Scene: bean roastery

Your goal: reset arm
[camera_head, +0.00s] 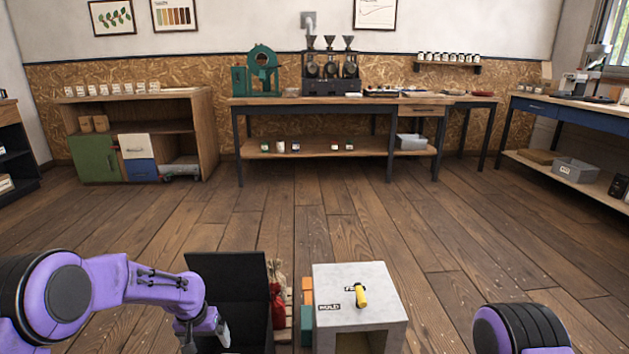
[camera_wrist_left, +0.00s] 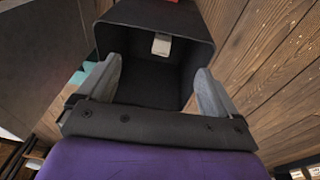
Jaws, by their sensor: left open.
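My left arm comes in from the left in the head view, purple and black. Its gripper (camera_head: 208,333) points down at the front of a black open box (camera_head: 228,277). In the left wrist view, the left gripper (camera_wrist_left: 158,88) has its two grey fingers wide apart, with nothing between them. The black box (camera_wrist_left: 190,40) lies beyond the fingers there, and a small pale item (camera_wrist_left: 161,44) shows inside it. My right arm shows only as a purple and black part at the lower right of the head view; its gripper is out of view.
A pale cube-shaped stand (camera_head: 345,291) with a yellow object (camera_head: 361,295) on top is right of the black box. A red bag (camera_head: 277,303) is between them. A long workbench (camera_head: 335,101) and a wooden cabinet (camera_head: 205,128) line the far wall. The wooden floor between is clear.

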